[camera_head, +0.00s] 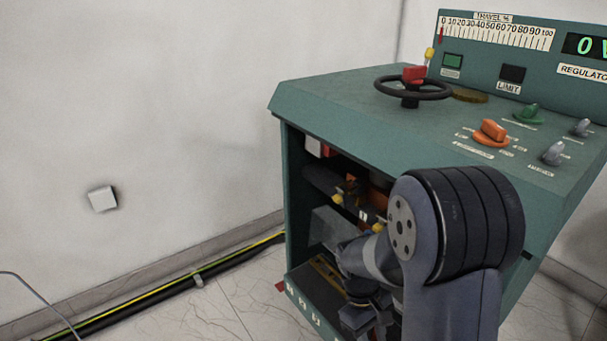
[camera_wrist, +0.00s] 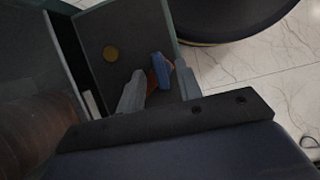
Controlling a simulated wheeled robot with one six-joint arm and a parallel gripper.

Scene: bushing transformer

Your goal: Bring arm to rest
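My arm stands folded in front of the teal transformer cabinet (camera_head: 370,125) in the head view. Its wrist reaches down by the cabinet's open front. My gripper (camera_head: 362,312) is a dark shape low at the opening, partly hidden by my own arm. In the wrist view, grey finger-like parts stick out past the dark bar of my wrist, with a small blue and orange piece (camera_wrist: 160,70) near them.
The cabinet top carries a black handwheel (camera_head: 413,88), an orange knob (camera_head: 490,132) and a green knob (camera_head: 527,113). Dark cables (camera_head: 150,297) run along the wall's foot at left. The tiled floor (camera_head: 225,305) left of the cabinet is otherwise clear.

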